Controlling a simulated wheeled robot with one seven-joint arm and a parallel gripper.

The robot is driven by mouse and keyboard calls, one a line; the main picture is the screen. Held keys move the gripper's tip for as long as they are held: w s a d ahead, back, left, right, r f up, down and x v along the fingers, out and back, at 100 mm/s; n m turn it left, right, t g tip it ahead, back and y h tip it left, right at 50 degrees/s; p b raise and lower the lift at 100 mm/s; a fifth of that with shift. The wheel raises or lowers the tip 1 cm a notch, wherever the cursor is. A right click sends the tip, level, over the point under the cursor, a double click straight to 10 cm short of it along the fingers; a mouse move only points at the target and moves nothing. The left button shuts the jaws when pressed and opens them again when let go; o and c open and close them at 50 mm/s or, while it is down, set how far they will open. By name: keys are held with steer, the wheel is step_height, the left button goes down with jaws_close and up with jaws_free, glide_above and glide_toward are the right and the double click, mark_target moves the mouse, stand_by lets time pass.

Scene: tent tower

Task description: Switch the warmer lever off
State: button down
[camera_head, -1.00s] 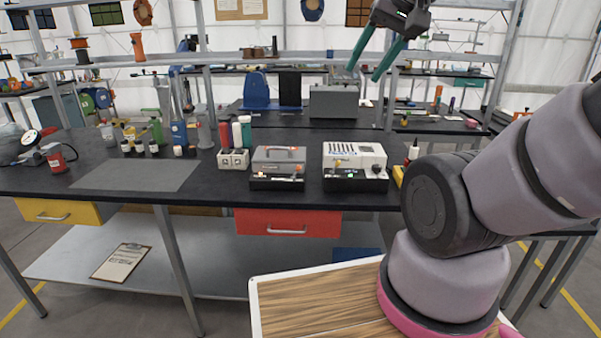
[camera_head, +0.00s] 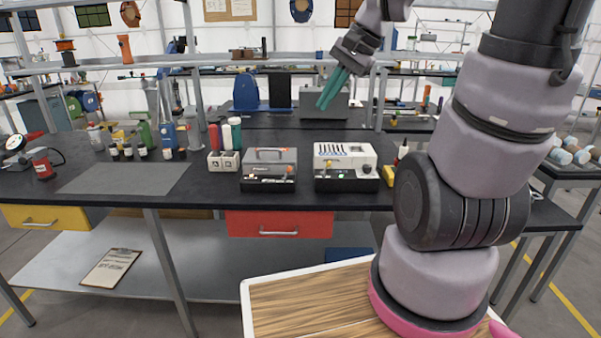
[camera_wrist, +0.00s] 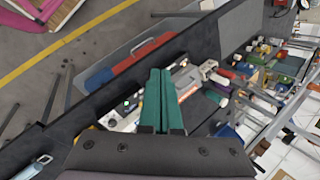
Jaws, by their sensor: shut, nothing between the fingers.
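Two small bench devices stand side by side on the black workbench. One is a grey box (camera_head: 268,165) with a handle on its lid and small controls along its dark front. In the wrist view the fingertips (camera_wrist: 160,72) overlap the devices from above.
A white socket block (camera_head: 224,161) and upright red, white and green bottles (camera_head: 236,132) stand left of the grey box. A grey mat (camera_head: 122,178) lies further left. A shelf (camera_head: 150,66) crosses behind the bench. A red drawer (camera_head: 279,223) is below.

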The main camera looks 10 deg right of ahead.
steer(key=w+d+f+m+t+y, duration=0.2)
steer(key=w+f+m, duration=0.6)
steer(key=f, duration=0.4)
steer(key=w+d+f+m+t+y, duration=0.2)
steer(key=w+d+f+m+y, duration=0.2)
steer(key=w+f+m, duration=0.5)
step_height(320, 180, down, 4)
steer(key=shift+d+f+m+t, duration=0.25)
steer(key=shift+d+m+t, duration=0.05)
steer(key=shift+d+m, duration=0.45)
glide_toward(287, 173)
steer(key=x, duration=0.5)
steer(key=shift+w+d+f, duration=0.1)
steer(key=shift+d+f, duration=0.1)
steer(key=shift+f, duration=0.05)
steer(key=shift+d+r, duration=0.1)
